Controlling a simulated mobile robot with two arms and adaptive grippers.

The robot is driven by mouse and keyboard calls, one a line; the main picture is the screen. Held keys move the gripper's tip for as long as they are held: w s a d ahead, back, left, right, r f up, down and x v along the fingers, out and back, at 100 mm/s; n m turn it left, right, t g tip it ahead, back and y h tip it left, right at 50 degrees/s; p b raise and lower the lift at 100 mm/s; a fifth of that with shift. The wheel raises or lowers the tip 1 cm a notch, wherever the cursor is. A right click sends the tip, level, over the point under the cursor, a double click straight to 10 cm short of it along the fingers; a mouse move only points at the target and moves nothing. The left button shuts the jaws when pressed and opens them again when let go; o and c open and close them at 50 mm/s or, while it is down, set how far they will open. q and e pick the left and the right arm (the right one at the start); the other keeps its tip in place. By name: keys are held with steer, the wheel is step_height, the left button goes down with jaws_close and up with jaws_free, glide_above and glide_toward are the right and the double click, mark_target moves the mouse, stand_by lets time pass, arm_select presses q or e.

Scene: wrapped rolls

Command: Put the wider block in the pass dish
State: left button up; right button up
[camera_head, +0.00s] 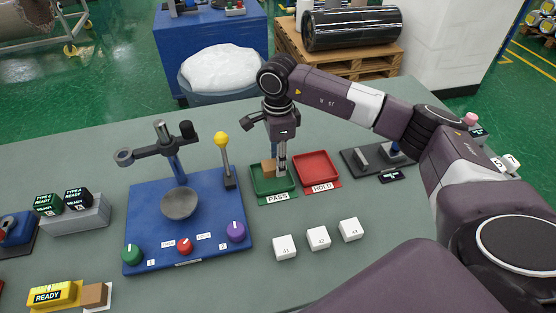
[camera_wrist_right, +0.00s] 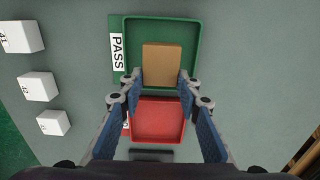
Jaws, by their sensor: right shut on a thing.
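The green pass dish (camera_head: 273,186) lies right of the blue fixture, with a PASS label along its front edge. My right gripper (camera_head: 277,169) points down over it, shut on a tan block (camera_head: 268,168). In the right wrist view the block (camera_wrist_right: 161,64) sits between the fingertips (camera_wrist_right: 161,80), against the green dish (camera_wrist_right: 138,36). I cannot tell whether the block touches the dish floor. Another brown block (camera_head: 95,295) lies on a white pad at the front left, beside the yellow READY display. My left gripper is not in view.
The red HOLD dish (camera_head: 317,168) adjoins the green dish on the right. White numbered cubes (camera_head: 318,238) stand in front. The blue fixture (camera_head: 150,224) with a bowl, knobs and yellow-topped lever (camera_head: 222,142) stands left. A dark tray (camera_head: 365,160) lies right.

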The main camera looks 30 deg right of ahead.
steer(key=shift+f, duration=0.15)
steer(key=shift+f+b, duration=1.15)
steer(key=shift+f, duration=0.1)
steer(key=o, duration=1.2)
steer(key=shift+r, duration=0.1)
step_height(320, 180, up, 12)
